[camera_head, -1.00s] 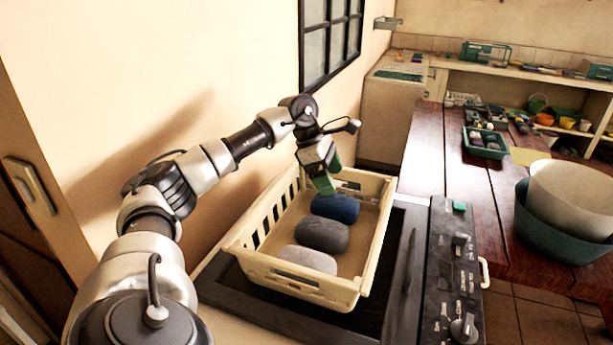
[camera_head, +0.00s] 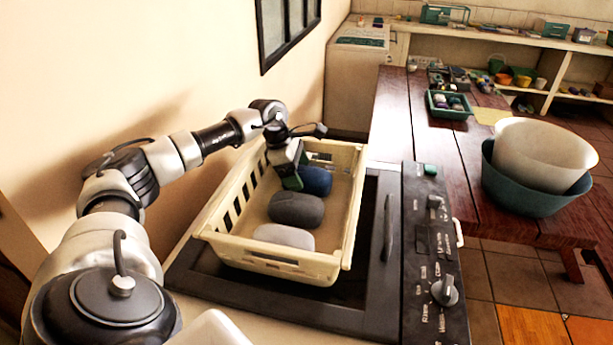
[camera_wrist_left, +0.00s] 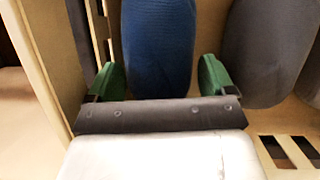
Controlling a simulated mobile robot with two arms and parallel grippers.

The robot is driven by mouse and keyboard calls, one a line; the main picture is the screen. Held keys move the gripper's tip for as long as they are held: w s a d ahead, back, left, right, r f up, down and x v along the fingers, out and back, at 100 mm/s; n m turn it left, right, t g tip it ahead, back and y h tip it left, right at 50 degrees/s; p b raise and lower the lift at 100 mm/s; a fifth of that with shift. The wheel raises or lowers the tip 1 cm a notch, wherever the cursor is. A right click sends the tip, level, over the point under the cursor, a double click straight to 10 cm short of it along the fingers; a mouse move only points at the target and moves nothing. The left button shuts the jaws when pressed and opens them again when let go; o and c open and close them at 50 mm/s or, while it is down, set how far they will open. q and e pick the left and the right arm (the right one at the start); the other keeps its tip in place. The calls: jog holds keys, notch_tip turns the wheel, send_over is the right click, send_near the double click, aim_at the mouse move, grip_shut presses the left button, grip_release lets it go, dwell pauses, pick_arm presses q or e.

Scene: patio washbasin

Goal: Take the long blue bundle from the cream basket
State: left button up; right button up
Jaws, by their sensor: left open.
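The long blue bundle (camera_head: 317,180) lies at the far end of the cream basket (camera_head: 346,215), beyond a dark grey bundle (camera_head: 296,208) and a light grey bundle (camera_head: 284,237). My left gripper (camera_head: 292,182) is inside the basket at the left end of the blue bundle. In the left wrist view, the blue bundle (camera_wrist_left: 158,45) lies between the open green fingers of the gripper (camera_wrist_left: 160,80), with a gap beside each finger. The dark grey bundle (camera_wrist_left: 268,50) is to the right of the right finger. My right gripper is not in view.
The basket stands on a black-topped appliance with a knob panel (camera_head: 432,255). The wall is close on the left. A wooden table (camera_head: 400,115) at right holds a white bowl (camera_head: 545,152) nested in a teal bowl (camera_head: 520,205) and a small green tray (camera_head: 450,112).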

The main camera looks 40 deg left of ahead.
pick_arm(q)
jog(key=shift+x, duration=1.05)
jog(key=shift+c, duration=0.2)
jog(key=c, duration=0.7)
jog(key=shift+r, duration=0.1)
jog(key=shift+c, duration=0.5)
jog(key=shift+r, duration=0.1)
